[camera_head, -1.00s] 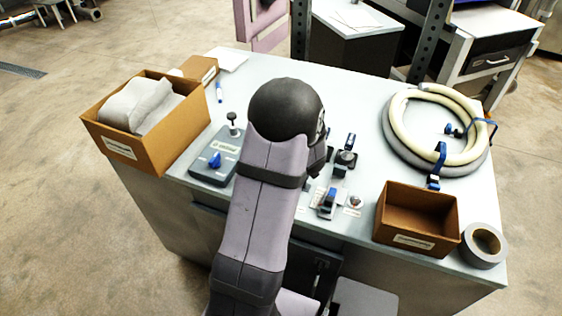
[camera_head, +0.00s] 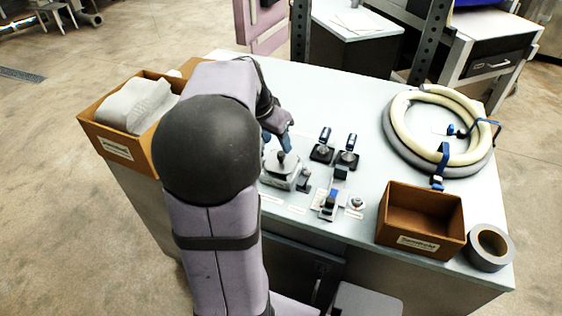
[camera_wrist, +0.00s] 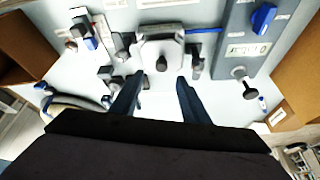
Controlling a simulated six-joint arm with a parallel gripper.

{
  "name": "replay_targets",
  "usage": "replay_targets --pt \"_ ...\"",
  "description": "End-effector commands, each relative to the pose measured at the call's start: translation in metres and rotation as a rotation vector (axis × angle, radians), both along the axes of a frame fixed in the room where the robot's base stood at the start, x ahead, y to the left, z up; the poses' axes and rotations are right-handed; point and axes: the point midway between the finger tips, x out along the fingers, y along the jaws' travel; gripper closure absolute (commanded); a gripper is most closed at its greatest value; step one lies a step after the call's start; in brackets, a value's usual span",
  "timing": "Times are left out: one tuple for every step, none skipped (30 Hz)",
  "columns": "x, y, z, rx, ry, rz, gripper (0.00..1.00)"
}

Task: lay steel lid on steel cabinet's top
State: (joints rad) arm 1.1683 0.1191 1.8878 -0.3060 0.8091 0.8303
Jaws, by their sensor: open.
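The steel lid (camera_head: 279,178) is a small pale metal piece with a dark upright knob, in front of my gripper on the bench. In the wrist view the lid (camera_wrist: 178,60) is a flat plate with its black knob between the lines of my two fingers. My gripper (camera_wrist: 161,82) is open and empty, its blue fingertips apart on either side of the knob's line. In the head view my gripper (camera_head: 279,142) is just behind the knob, partly covered by my arm. The steel cabinet's pale flat top (camera_head: 330,90) carries all of this. What lies directly under the lid is hidden.
Small black and blue clamps (camera_head: 347,152) stand right of the lid. A control box (camera_wrist: 248,38) with a blue knob is close by. Cardboard boxes (camera_head: 420,222), a tape roll (camera_head: 489,247) and a coiled hose (camera_head: 396,140) are near the edges. The back middle of the top is clear.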

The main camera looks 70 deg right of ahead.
Motion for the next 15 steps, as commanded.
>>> replay_targets --pt "0.001 0.003 0.001 0.008 -0.003 -0.008 0.58" --pt "0.001 0.005 0.002 0.013 -0.003 -0.013 0.58" --pt "0.001 0.006 0.002 0.016 -0.004 -0.016 0.58" --pt "0.001 0.006 0.002 0.017 -0.004 -0.017 0.58" --pt "0.001 0.006 0.002 0.018 -0.005 -0.018 0.58" --pt "0.001 0.006 0.001 0.018 -0.004 -0.017 0.58" --pt "0.001 0.006 0.000 0.019 -0.003 -0.018 0.58" --pt "0.001 0.005 -0.002 0.020 -0.002 -0.018 0.58" --pt "0.000 0.004 -0.004 0.021 -0.002 -0.018 0.58" --pt "0.000 0.003 -0.006 0.020 -0.002 -0.018 0.58" --pt "0.000 0.002 -0.009 0.020 -0.001 -0.018 0.58" --pt "-0.001 0.001 -0.012 0.021 -0.001 -0.018 0.58" --pt "-0.001 0.000 -0.014 0.020 -0.001 -0.018 0.58" --pt "-0.001 -0.001 -0.016 0.020 0.000 -0.017 0.58" --pt "-0.001 -0.002 -0.017 0.019 -0.001 -0.016 0.58"
